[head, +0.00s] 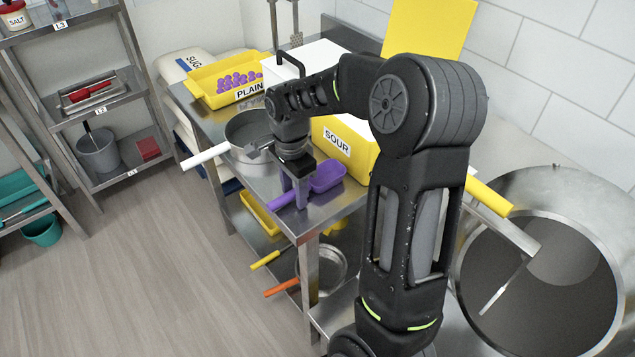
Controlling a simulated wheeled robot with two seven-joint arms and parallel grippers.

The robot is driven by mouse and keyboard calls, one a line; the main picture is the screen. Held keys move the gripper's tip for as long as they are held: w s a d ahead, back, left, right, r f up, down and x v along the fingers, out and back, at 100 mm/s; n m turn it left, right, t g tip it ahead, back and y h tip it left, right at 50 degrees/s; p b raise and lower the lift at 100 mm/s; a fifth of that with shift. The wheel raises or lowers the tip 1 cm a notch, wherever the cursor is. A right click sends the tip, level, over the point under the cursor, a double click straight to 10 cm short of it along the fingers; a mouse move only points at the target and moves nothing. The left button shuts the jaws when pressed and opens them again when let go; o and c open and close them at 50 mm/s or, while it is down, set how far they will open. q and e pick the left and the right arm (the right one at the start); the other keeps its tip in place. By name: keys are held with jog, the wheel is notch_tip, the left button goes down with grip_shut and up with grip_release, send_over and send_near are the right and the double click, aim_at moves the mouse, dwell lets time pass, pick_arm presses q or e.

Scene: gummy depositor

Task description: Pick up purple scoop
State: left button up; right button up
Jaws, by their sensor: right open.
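The purple scoop (328,176) lies on the steel table in front of the yellow SOUR bin. Its handle points to the lower left, toward the table's front edge. My right gripper (294,192) points down at the scoop's handle with its jaws open. The fingertips overlap the handle in the picture; I cannot tell whether they are around it or just above it. Part of the handle is hidden behind the fingers. My left gripper is not in view.
A metal pot (246,128) with a white handle stands left of the gripper. The yellow SOUR bin (343,143) is close behind the scoop, and the PLAIN tray (210,92) is farther back. A large steel drum (595,195) stands at right.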

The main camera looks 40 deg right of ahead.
jog(key=shift+c, duration=0.4)
grip_shut()
dwell(1.2)
